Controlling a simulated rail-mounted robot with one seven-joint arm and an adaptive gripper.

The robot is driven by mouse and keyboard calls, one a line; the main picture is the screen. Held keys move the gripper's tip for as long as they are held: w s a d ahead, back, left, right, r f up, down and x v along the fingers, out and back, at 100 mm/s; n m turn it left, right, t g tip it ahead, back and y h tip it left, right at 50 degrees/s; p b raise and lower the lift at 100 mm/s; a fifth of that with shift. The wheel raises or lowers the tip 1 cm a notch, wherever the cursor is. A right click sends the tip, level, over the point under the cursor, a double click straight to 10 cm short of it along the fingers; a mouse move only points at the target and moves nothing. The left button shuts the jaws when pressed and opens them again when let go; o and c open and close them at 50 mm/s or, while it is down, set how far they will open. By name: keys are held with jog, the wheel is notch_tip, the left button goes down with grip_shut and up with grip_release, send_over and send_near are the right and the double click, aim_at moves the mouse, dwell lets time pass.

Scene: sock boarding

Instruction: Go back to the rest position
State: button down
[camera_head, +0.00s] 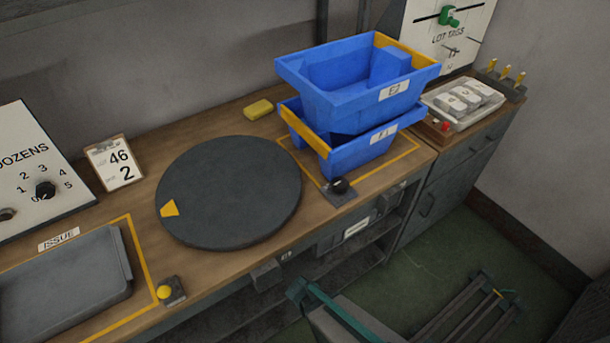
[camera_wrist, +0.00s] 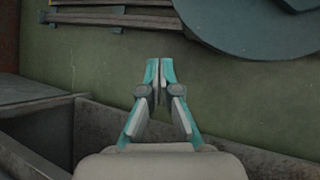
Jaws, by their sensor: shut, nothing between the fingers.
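My gripper (camera_wrist: 160,66) shows in the wrist view with its teal fingers brought together and nothing between them. It points over the green floor (camera_wrist: 110,70), clear of the bench items. In the head view a teal and grey part of my arm (camera_head: 335,310) shows at the bottom, in front of the bench; the fingertips cannot be made out there.
On the bench (camera_head: 235,120) stand two stacked blue bins (camera_head: 345,118), a dark round turntable (camera_head: 230,190), a grey tray (camera_head: 65,280), a yellow block (camera_head: 258,109) and a lot card (camera_head: 115,162). A dark slatted rack (camera_head: 468,312) is low at right. Green floor lies open between.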

jog(key=s+d+m+g+y+p, duration=0.2)
jog(key=s+d+m+g+y, duration=0.1)
jog(key=s+d+m+y, duration=0.2)
jog(key=shift+s+d+f+m+g+y, duration=0.25)
jog(key=shift+s+m+y, duration=0.85)
jog(key=shift+s+m, duration=0.55)
jog(key=shift+r, duration=0.1)
dwell(0.3)
